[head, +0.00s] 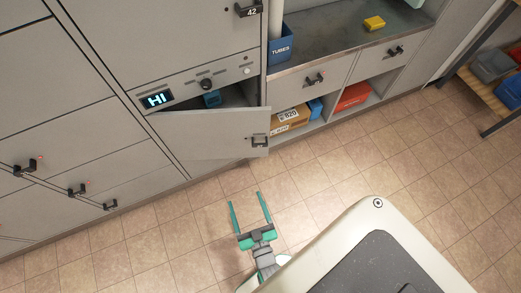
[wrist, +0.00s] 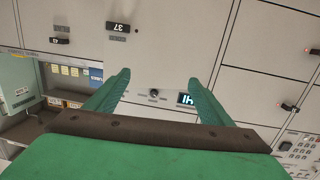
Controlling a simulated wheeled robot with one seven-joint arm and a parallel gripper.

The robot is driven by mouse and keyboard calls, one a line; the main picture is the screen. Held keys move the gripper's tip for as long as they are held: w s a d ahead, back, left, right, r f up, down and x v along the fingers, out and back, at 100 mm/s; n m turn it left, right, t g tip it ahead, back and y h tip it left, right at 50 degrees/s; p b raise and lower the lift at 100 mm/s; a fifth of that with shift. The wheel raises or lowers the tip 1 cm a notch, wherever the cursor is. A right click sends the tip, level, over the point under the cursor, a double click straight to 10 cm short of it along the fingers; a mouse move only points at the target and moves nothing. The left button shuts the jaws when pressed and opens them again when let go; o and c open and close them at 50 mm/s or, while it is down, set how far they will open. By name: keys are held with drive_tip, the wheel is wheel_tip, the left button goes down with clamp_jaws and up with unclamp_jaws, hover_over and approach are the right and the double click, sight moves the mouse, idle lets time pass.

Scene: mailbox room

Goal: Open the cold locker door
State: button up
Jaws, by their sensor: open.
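The locker door (head: 212,133) below the lit "HI" display (head: 157,99) stands part open, with its right side swung out from the cabinet. Its dark handle (head: 259,140) is near the free right edge. A blue item (head: 211,98) shows in the dark inside; the rest of the inside is hidden. My gripper (head: 245,198) is open and empty, above the floor in front of the door and apart from it. In the wrist view my gripper (wrist: 160,76) has its green fingers spread, with the display (wrist: 186,99) and knob (wrist: 154,92) seen beyond them.
Grey lockers with dark handles (head: 25,167) line the left. To the right are a counter (head: 330,38) with a blue "TUBES" bin (head: 281,50), drawers, and a low shelf with a cardboard box (head: 292,118) and a red bin (head: 353,96). The tiled floor (head: 150,240) is clear.

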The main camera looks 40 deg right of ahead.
sight(260, 146)
drive_tip(key=w+d+f+m+h, duration=0.1)
drive_tip(key=w+d+f, duration=0.1)
drive_tip(key=w+d, duration=0.3)
drive_tip(key=w+d+f+m+g+h, duration=0.1)
drive_tip(key=w+d+f+h, duration=0.1)
drive_tip(key=w+d, duration=0.4)
drive_tip(key=w+d+f+m+h, duration=0.1)
drive_tip(key=w+d+f+h, duration=0.1)
drive_tip(key=w+d, duration=0.3)
drive_tip(key=shift+w+d+f+m, duration=0.2)
drive_tip(key=shift+d+f, duration=0.2)
drive_tip(key=shift+d, duration=0.4)
drive_tip(key=shift+w+d+f+m, duration=0.15)
drive_tip(key=shift+d+f, duration=0.25)
drive_tip(key=shift+d, duration=0.4)
